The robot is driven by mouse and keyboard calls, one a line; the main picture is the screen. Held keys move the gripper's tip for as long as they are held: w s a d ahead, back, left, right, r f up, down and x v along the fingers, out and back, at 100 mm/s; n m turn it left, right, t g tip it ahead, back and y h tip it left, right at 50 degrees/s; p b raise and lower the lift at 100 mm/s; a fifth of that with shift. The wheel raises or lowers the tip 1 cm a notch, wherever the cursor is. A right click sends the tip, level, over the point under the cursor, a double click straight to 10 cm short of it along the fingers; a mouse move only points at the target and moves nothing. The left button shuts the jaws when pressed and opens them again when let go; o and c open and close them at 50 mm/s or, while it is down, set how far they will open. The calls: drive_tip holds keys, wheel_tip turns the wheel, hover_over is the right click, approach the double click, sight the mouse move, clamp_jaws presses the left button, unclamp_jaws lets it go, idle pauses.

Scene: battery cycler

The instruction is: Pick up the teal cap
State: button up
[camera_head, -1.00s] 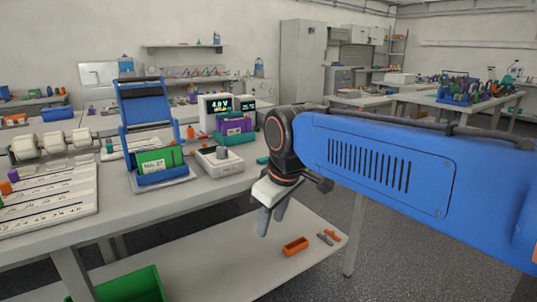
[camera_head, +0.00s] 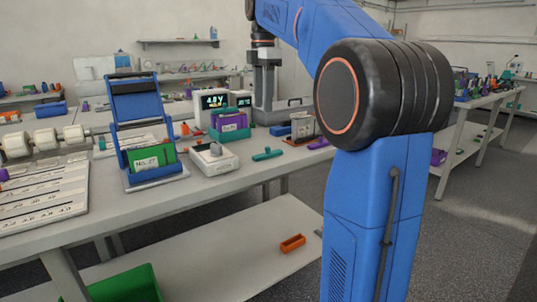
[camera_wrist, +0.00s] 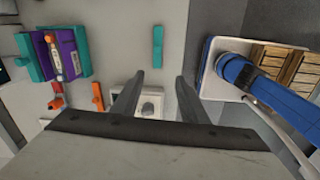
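A teal bar-shaped piece (camera_head: 267,154), which I take for the teal cap, lies on the bench right of the white box with a grey knob. It also shows in the wrist view (camera_wrist: 157,47), beyond the gap between my fingertips. My gripper (camera_head: 264,100) hangs above the back of the bench, pointing down.
A white box with a grey knob (camera_head: 213,158) and a blue stand with a green card (camera_head: 150,160) are nearby. A purple battery in a teal holder (camera_head: 230,124) stands behind. Orange pieces (camera_wrist: 97,97) lie beside it.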

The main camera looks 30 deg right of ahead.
drive_tip(key=w+d+n, duration=0.1)
drive_tip(key=w+d, duration=0.1)
hover_over(268, 152)
drive_tip(key=w, duration=0.1)
wheel_tip(268, 152, down, 10)
drive_tip(key=shift+w+a+f, duration=0.1)
drive_tip(key=shift+a+f, duration=0.05)
drive_tip(key=shift+f, duration=3.05)
clamp_jaws()
